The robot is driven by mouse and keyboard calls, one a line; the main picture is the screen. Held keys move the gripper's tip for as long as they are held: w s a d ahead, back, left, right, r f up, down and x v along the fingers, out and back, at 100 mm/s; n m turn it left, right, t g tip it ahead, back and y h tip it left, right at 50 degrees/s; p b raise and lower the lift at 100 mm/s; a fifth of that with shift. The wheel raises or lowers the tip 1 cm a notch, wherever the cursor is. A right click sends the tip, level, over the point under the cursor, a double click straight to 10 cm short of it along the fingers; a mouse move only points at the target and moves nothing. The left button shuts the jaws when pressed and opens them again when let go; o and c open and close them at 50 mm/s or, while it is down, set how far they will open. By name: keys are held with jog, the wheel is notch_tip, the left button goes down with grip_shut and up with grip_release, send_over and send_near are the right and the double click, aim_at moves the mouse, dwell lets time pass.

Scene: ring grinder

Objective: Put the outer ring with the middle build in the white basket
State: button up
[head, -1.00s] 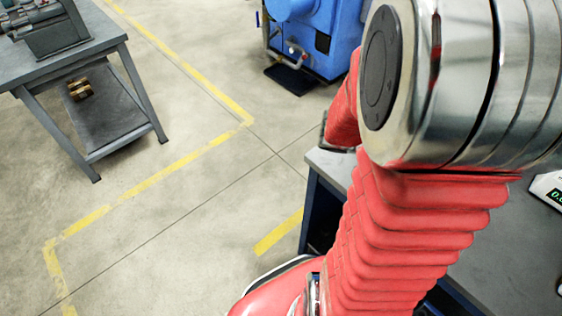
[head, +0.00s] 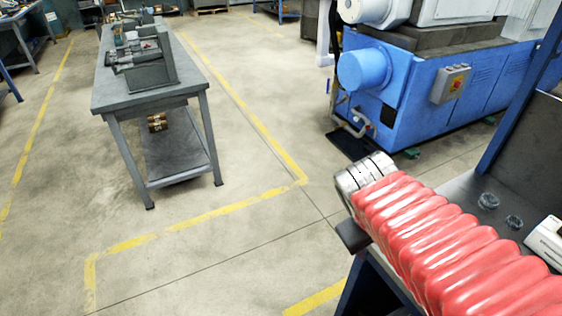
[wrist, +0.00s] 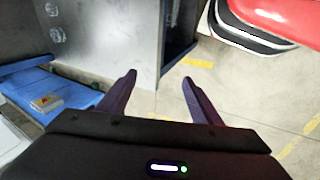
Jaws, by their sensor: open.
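Two small grey metallic ring-like pieces lie on the grey bench top at the right of the head view, one farther back (head: 488,201) and one closer (head: 513,222). They also show at the upper left of the wrist view, one at the top edge (wrist: 51,9) and one below it (wrist: 57,34). I cannot tell which of them has the middle build. My gripper (wrist: 160,80) is open and empty, with its fingers apart over the bench edge and floor, away from the rings. I see no white basket in either view.
A white device (head: 548,240) sits on the bench at the right edge. A blue machine (head: 420,105) with a switch box (head: 450,84) stands behind. A grey table (head: 140,100) with tools stands at left. Floor with yellow lines (head: 190,220) lies clear between.

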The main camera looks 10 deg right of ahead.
jog(key=a+r+m+t+y, duration=0.1)
jog(key=a+r+y, duration=0.1)
jog(key=a, duration=0.5)
jog(key=w+a+r+t+y, duration=0.1)
jog(key=a+r+t+y, duration=0.1)
jog(key=a, duration=0.4)
jog(key=shift+w+a+r+m+t+y, duration=0.3)
jog(key=shift+a+r+m, duration=0.1)
jog(key=shift+r, duration=0.45)
jog(key=shift+o, duration=0.3)
jog(key=shift+s+d, duration=0.1)
jog(key=shift+d, duration=0.05)
